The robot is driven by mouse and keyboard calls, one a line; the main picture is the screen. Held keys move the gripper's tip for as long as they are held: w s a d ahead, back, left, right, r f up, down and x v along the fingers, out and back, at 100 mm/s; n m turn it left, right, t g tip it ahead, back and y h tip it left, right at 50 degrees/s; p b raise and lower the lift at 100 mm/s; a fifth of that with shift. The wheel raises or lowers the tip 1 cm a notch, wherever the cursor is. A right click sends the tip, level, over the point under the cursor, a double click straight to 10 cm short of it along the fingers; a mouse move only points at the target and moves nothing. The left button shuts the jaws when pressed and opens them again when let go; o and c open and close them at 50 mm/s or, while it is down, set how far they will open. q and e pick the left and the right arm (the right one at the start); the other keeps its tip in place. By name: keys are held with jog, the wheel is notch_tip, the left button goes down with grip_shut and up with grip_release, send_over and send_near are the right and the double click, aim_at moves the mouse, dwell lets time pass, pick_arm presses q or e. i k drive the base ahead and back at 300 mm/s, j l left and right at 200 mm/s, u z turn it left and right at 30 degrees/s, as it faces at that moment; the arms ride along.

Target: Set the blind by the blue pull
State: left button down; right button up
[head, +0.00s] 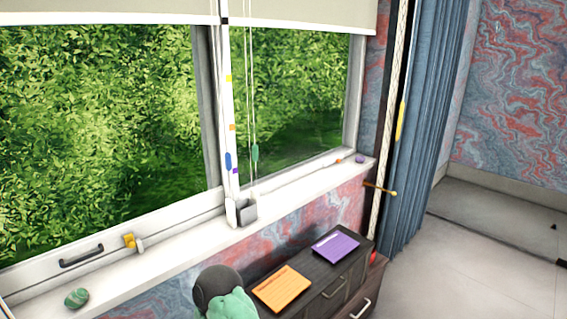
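The blue pull (228,161) hangs in front of the white window post, low down near the sill. A green pull (255,152) hangs on cords just to its right. Two pale blinds are rolled partly down at the top: a left blind (110,10) and a right blind (300,14). Small tabs sit along the post: yellow (228,78), orange (232,127) and purple (235,170). The blue pull is between the orange and purple tabs in height, close to the purple one. Neither of my grippers is in view.
A dark cabinet (345,287) below the sill carries an orange card (281,289) and a purple card (335,245). A grey holder (246,210) and a green striped ball (76,298) are on the sill. A blue curtain (430,110) hangs right. A dark rounded thing (217,284) stands front centre.

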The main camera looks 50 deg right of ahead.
aim_at(228, 156)
jog(key=z, duration=1.5)
